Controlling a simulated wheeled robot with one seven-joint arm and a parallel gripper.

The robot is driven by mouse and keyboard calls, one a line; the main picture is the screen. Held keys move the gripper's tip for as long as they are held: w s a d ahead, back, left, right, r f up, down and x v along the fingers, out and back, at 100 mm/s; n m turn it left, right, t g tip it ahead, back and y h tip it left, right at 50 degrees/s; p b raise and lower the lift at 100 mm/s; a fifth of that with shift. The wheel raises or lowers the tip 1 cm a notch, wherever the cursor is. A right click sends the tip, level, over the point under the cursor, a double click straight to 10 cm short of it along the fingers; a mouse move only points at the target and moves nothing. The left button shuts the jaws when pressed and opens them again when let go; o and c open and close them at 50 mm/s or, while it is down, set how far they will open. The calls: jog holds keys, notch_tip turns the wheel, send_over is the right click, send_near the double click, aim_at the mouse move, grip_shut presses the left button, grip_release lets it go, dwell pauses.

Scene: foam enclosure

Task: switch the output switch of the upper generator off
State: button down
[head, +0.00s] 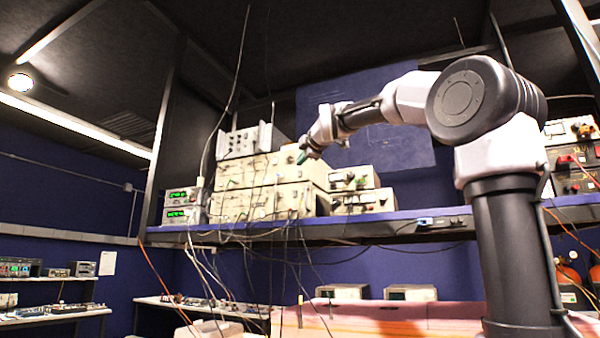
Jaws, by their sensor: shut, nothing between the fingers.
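Two wide beige instruments are stacked on the blue shelf in the head view, an upper unit (250,170) on a lower unit (250,204). The upper one looks like the upper generator, but two smaller beige units, upper (355,178) and lower (364,201), are also stacked to its right. The output switch is too small to make out, so its position cannot be told. My gripper (302,157) is shut and empty. It appears in front of the upper wide unit's right end; whether it touches cannot be told.
A grey box (238,141) sits on top of the stack. Two meters with green displays (181,205) stand left. Many loose cables (285,250) hang from the fronts over the edge of the shelf (440,214). A lower bench holds more instruments (410,292).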

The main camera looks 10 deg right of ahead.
aim_at(300, 170)
jog(key=w, duration=0.2)
jog(key=w+d, duration=0.1)
jog(key=w, duration=0.2)
jog(key=w+f, duration=0.1)
jog(key=w, duration=0.2)
jog(key=shift+w+d, duration=0.15)
jog(key=shift+w, duration=0.05)
jog(key=shift+w+d, duration=0.1)
jog(key=shift+w, duration=0.05)
